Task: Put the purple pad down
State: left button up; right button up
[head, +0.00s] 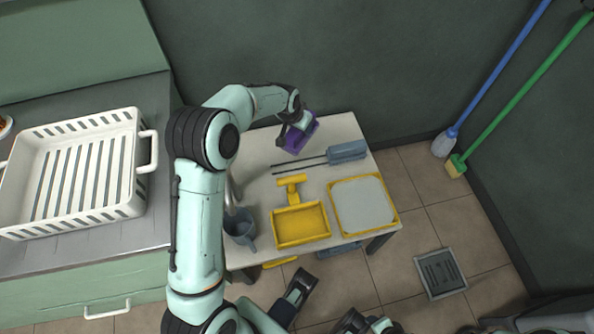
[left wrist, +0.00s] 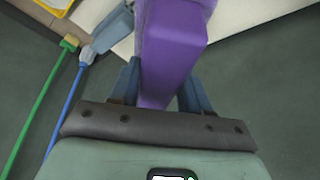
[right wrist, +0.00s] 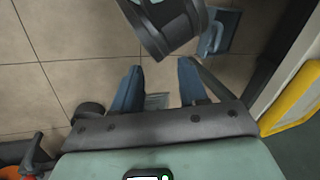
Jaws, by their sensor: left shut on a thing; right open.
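The purple pad (head: 298,139) is a block at the far end of the small white table (head: 255,151). My left gripper (head: 293,130) is shut on it. In the left wrist view the purple pad (left wrist: 170,50) stands between the two blue fingers of my left gripper (left wrist: 160,85) and reaches over the table's edge. I cannot tell whether its underside touches the tabletop. My right gripper (right wrist: 160,66) is open and empty in the right wrist view, over the tiled floor.
A white slatted crate (head: 128,120) is on the counter at left. A wall stands behind.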

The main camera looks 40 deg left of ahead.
pick_arm(q)
jog(key=shift+w+a+r, duration=0.1)
jog(key=shift+a, duration=0.75)
jog(key=shift+a+b, duration=0.25)
jog(key=shift+b, duration=0.15)
notch_tip(320, 180, down, 19)
jog(key=b, duration=0.4)
jog(key=shift+f, duration=0.2)
pick_arm(e)
jog(key=w+d+f+h, duration=0.1)
jog(key=w+d+f, duration=0.1)
jog(key=f, duration=0.5)
jog(key=shift+w+d+m, duration=0.25)
jog(key=shift+d+m, duration=0.05)
jog(key=shift+d, duration=0.3)
jog(key=shift+f, duration=0.15)
